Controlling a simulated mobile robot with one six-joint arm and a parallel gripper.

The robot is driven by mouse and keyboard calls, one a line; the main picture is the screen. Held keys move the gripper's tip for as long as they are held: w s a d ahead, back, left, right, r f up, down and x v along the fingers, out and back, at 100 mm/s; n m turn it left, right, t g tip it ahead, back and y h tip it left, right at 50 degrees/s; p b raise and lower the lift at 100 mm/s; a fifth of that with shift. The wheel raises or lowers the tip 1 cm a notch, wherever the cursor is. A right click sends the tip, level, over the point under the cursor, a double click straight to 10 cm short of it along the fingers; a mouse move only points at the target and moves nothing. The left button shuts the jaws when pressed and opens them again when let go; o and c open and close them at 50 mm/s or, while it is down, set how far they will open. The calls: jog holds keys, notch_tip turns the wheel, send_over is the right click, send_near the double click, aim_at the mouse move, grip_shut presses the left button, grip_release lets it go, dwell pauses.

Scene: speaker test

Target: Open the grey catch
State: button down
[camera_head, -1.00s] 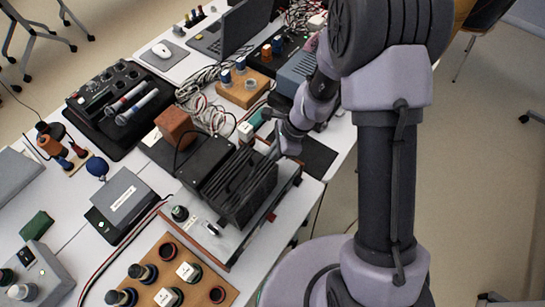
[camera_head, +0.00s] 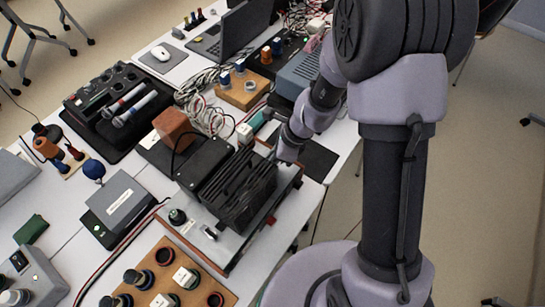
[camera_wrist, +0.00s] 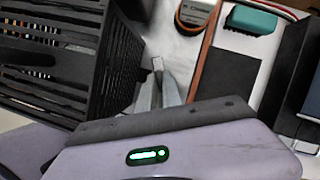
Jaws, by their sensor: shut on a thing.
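A black slotted box (camera_head: 240,190) stands on a grey panel with a reddish-brown edge (camera_head: 236,262); it also fills the left of the wrist view (camera_wrist: 65,55). My gripper (camera_head: 279,158) is at the box's far right side, partly hidden by my wrist in the head view. In the wrist view my gripper's fingers (camera_wrist: 158,88) are close together beside the box's right wall. They are shut on a small light-grey piece (camera_wrist: 157,63), which I take for the grey catch. The fingers cover most of it, and I cannot tell whether it is open.
A teal-topped block (camera_wrist: 251,19) lies beyond a brown edge strip (camera_wrist: 207,55) in the wrist view. A brown block (camera_head: 174,126), coiled cables (camera_head: 208,112) and a board with several knobs (camera_head: 190,258) crowd the table. Open floor lies at the right.

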jog(key=c, duration=1.5)
grip_release()
jog(key=p+v, duration=0.8)
jog(key=v, duration=0.9)
jog(key=shift+r, duration=0.3)
jog(key=shift+a, duration=0.1)
